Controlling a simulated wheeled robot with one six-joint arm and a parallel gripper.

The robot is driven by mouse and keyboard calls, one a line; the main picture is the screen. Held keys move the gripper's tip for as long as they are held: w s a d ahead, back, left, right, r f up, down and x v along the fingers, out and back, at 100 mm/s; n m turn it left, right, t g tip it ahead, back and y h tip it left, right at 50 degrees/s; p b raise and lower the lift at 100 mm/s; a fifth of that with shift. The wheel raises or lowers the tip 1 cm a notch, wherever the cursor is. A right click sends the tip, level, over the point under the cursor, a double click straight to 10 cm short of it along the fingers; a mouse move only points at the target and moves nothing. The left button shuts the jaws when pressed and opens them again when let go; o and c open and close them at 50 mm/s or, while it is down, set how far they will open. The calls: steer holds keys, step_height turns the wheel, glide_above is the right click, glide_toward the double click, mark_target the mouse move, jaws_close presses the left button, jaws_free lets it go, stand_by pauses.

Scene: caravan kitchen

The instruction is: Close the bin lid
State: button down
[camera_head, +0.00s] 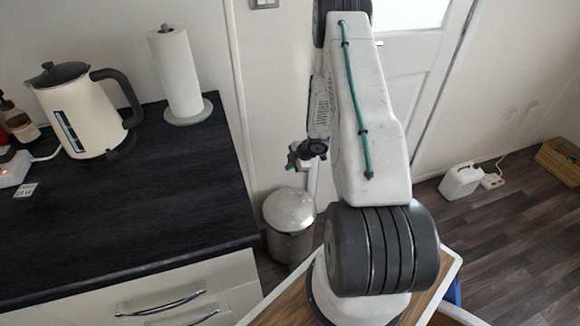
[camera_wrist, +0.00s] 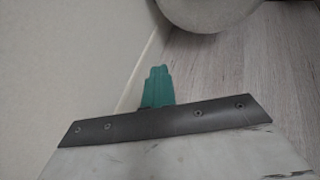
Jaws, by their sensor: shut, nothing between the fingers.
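The metal bin (camera_head: 289,243) stands on the floor between the counter and my arm in the head view. Its round, domed lid (camera_head: 288,208) lies over the top and looks down on the rim; a small gap cannot be ruled out. My gripper (camera_head: 294,158) is above and behind the lid in the picture, apart from it as far as I can see. In the wrist view the green fingertips (camera_wrist: 158,88) are together and empty. A rounded grey part, seemingly of the bin (camera_wrist: 208,12), shows at the top edge, beyond the fingertips.
The dark counter (camera_head: 120,215) with a kettle (camera_head: 85,110) and paper towel roll (camera_head: 178,75) stands left of the bin. The wall (camera_wrist: 70,60) is close left of the fingers. Open floor (camera_head: 520,235) lies right, with a white jug (camera_head: 461,182).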

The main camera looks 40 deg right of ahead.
steer(key=c, duration=1.6)
jaws_free()
steer(key=shift+r, duration=0.1)
steer(key=v, duration=0.7)
steer(key=shift+s+r, duration=0.2)
steer(key=shift+r, duration=0.05)
